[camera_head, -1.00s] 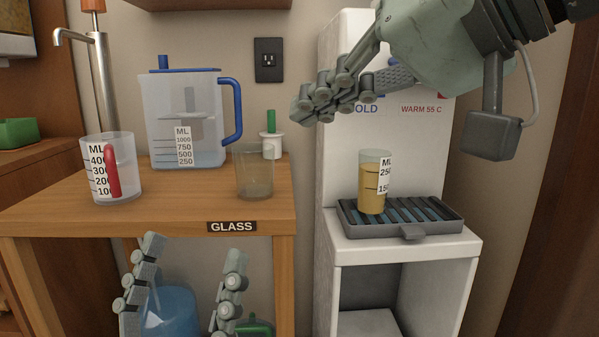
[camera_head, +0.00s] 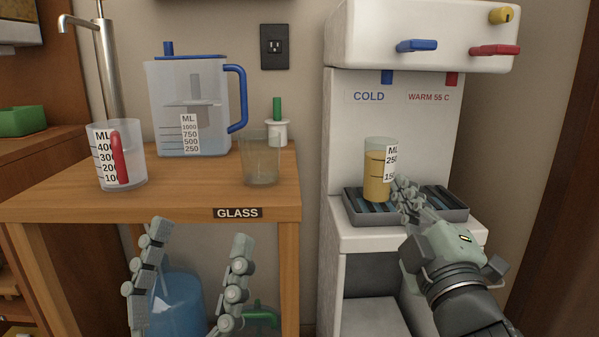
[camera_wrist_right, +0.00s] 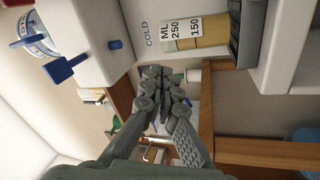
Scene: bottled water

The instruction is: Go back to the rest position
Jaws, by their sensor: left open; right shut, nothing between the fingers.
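My left gripper (camera_head: 192,280) is open and empty at the lower left of the head view, in front of the wooden table. My right gripper (camera_head: 402,190) is shut with nothing in it, in front of the drip tray at the right. In the right wrist view its fingers (camera_wrist_right: 158,80) meet in the middle of the picture. A glass of yellow liquid (camera_head: 378,172) with a volume label stands upright on the drip tray (camera_head: 350,208), just left of the right fingertips. It also shows in the wrist view (camera_wrist_right: 208,30). I cannot tell whether the fingertips touch it.
The white dispenser (camera_head: 400,125) has blue and red levers above. On the wooden table (camera_head: 120,208) stand a blue-handled pitcher (camera_head: 160,110), a red-handled measuring cup (camera_head: 135,150) and an empty-looking glass (camera_head: 261,165). A blue bottle (camera_head: 178,305) is behind my left fingers.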

